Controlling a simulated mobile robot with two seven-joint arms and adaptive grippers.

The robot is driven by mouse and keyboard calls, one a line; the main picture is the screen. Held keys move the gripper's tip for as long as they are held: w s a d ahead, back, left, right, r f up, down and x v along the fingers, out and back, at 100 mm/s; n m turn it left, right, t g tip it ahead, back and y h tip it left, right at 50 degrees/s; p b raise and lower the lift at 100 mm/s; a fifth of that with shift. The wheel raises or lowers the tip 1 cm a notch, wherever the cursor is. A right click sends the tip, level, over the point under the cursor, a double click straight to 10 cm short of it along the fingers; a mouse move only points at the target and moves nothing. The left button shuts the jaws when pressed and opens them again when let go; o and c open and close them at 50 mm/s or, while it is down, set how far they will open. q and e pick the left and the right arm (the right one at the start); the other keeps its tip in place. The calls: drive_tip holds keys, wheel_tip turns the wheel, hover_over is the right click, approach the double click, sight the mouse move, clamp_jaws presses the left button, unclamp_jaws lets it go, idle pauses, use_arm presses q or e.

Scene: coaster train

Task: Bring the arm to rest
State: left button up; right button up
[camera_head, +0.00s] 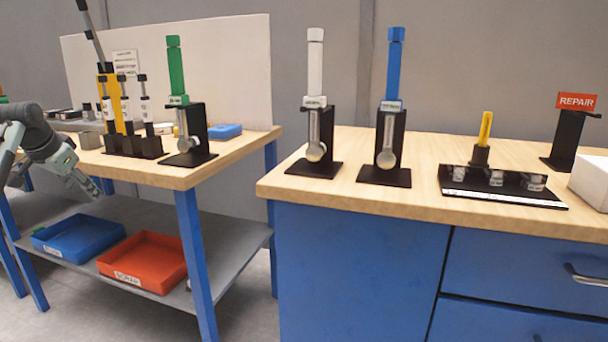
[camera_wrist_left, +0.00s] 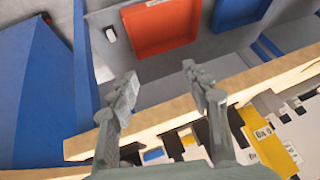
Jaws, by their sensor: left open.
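My left gripper (camera_head: 88,188) hangs at the left in front of the left table (camera_head: 215,174), pointing down and to the right. It is open and nothing shows between its fingers. In the left wrist view its two fingers (camera_wrist_left: 160,78) stand apart, with the table's wooden edge (camera_wrist_left: 274,74) crossing behind them. My right gripper is in neither view.
The lower shelf (camera_head: 218,237) holds a blue tray (camera_head: 80,258) and a red tray (camera_head: 143,282). The left table carries a green-handled tool (camera_head: 176,70) in a black stand. White (camera_head: 315,70) and blue (camera_head: 394,70) ones, a REPAIR sign (camera_head: 576,102) and a white box (camera_head: 590,182) stand on the right bench.

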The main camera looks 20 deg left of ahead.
use_arm(q)
drive_tip(key=s+d+f+m+g+y, duration=0.1)
drive_tip(key=s+d+f+y, duration=0.2)
drive_tip(key=f, duration=0.5)
drive_tip(key=s+d+f+m+g+y, duration=0.15)
drive_tip(key=s+d+f, duration=0.25)
drive_tip(key=f, duration=0.4)
drive_tip(key=s+d+f+h, duration=0.2)
drive_tip(key=s+d+f, duration=0.5)
drive_tip(key=d, duration=0.5)
drive_tip(key=s+d+f+n+h, duration=0.1)
drive_tip(key=s+d+f+h, duration=0.1)
drive_tip(key=s+d+f, duration=0.75)
drive_tip(key=s+d+f+h, duration=0.25)
drive_tip(key=d+f, duration=0.25)
drive_tip(key=d, duration=0.9)
drive_tip(key=shift+g+y, duration=0.3)
drive_tip(key=shift+g, duration=0.15)
wheel_tip(320, 180, down, 6)
drive_tip(key=shift+a+r+p, duration=0.1)
drive_tip(key=shift+p, duration=1.15)
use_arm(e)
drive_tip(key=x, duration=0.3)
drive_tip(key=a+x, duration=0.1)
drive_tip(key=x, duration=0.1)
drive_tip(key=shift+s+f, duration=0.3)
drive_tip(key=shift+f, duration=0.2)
